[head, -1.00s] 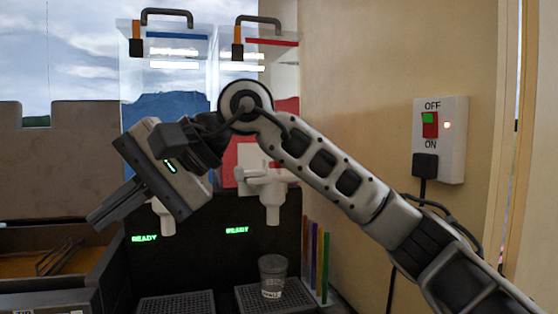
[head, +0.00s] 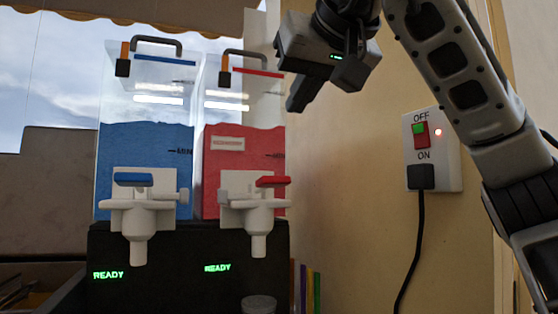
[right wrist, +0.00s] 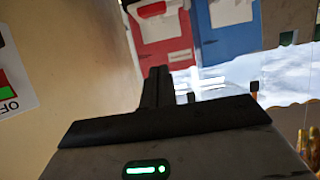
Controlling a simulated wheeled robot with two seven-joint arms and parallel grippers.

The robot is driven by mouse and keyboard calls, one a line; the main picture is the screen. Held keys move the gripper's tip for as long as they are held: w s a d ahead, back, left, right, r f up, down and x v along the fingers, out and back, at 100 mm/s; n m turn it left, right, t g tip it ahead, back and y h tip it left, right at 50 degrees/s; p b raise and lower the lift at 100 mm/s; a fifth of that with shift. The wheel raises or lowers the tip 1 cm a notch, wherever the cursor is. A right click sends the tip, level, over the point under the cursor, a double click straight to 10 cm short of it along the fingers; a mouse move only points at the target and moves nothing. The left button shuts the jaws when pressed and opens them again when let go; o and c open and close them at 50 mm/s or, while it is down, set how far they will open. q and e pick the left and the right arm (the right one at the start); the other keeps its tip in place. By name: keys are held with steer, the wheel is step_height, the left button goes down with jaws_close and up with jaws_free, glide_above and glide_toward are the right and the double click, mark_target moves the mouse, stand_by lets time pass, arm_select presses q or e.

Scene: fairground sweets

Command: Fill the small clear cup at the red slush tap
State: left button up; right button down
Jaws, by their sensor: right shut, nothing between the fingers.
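The red slush tap (head: 258,215) is white with a red lever (head: 272,181). It sits on the front of the red slush tank (head: 243,165), which is partly full. The small clear cup (head: 259,304) stands below its spout, with only its top in view at the bottom edge. I cannot tell what is in it. My right gripper (head: 297,103) is shut and empty, up to the right of the red tank and well above the tap. Its closed fingers also show in the right wrist view (right wrist: 158,86). My left gripper is not in view.
A blue slush tank (head: 145,160) with its own tap (head: 138,215) stands to the left. Both displays on the black base (head: 180,285) read READY in green. A wall switch (head: 432,150) with a lit red lamp and plugged cable is at the right.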

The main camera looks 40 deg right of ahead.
glide_above(277, 176)
steer(key=f, duration=0.4)
steer(key=shift+w+f+b, duration=0.1)
steer(key=shift+w+b, duration=0.1)
steer(key=shift+b, duration=0.15)
steer(key=f, duration=0.1)
steer(key=f+b, duration=0.1)
steer(key=shift+s+f, duration=0.2)
steer(key=shift+f, duration=0.15)
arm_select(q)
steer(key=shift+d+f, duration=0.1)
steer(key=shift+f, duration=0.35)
arm_select(e)
steer(key=shift+s+f, duration=0.15)
steer(key=shift+f, duration=0.45)
steer(key=shift+a, duration=0.1)
